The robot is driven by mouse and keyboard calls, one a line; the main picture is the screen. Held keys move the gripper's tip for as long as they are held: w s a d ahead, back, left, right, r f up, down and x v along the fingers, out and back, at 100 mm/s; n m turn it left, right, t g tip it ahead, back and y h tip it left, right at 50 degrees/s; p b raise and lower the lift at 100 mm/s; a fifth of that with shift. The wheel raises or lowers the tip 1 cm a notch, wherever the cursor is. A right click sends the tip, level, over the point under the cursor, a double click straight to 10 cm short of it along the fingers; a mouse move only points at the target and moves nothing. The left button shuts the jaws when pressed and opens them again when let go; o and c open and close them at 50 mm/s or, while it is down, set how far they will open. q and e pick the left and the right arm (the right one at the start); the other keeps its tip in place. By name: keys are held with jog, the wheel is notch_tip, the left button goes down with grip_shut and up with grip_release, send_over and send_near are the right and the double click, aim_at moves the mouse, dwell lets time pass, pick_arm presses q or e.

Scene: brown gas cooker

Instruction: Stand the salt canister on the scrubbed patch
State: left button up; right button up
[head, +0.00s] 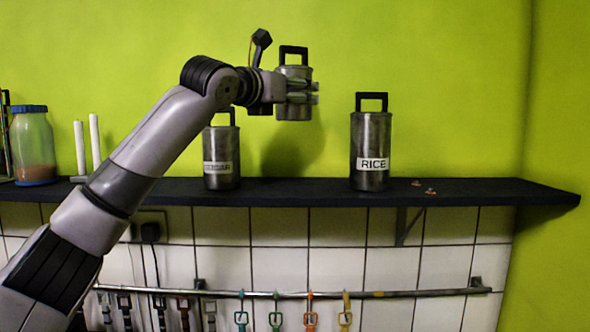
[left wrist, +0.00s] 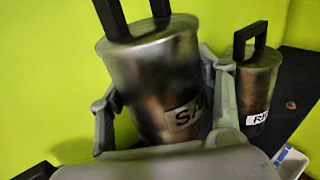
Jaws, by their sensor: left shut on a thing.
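The salt canister (head: 294,73) is a metal cylinder with a black square handle. It hangs roughly upright in the air above the shelf, between two standing canisters. My left gripper (head: 303,92) is shut around its body. In the left wrist view the canister (left wrist: 152,62) sits between the fingers, its label showing "SA" and the rest hidden. The dark shelf (head: 295,190) below it is bare between the canisters. I cannot make out a distinct scrubbed patch on it. My right gripper is not in view.
The rice canister (head: 371,138) stands to the right; another labelled canister (head: 221,150) stands left, partly behind my arm. A blue-lidded jar (head: 33,145) and white candles (head: 95,140) stand at left. A rail with hanging tools (head: 400,293) runs below.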

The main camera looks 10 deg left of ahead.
aim_at(294, 119)
pick_arm(q)
jog(key=f, duration=0.5)
jog(key=shift+w+f, duration=0.1)
jog(key=shift+w, duration=0.3)
notch_tip(294, 119, down, 5)
jog(key=shift+w+d+f+p, duration=0.1)
jog(key=shift+p, duration=0.35)
notch_tip(294, 119, down, 3)
jog(key=shift+r+p, duration=0.1)
jog(key=shift+p, duration=0.2)
jog(key=shift+f, duration=0.5)
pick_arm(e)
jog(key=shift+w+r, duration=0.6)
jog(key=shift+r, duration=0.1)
pick_arm(q)
jog(key=o, duration=1.1)
jog(key=shift+f, duration=0.15)
jog(key=shift+c, duration=0.2)
jog(key=o, duration=0.4)
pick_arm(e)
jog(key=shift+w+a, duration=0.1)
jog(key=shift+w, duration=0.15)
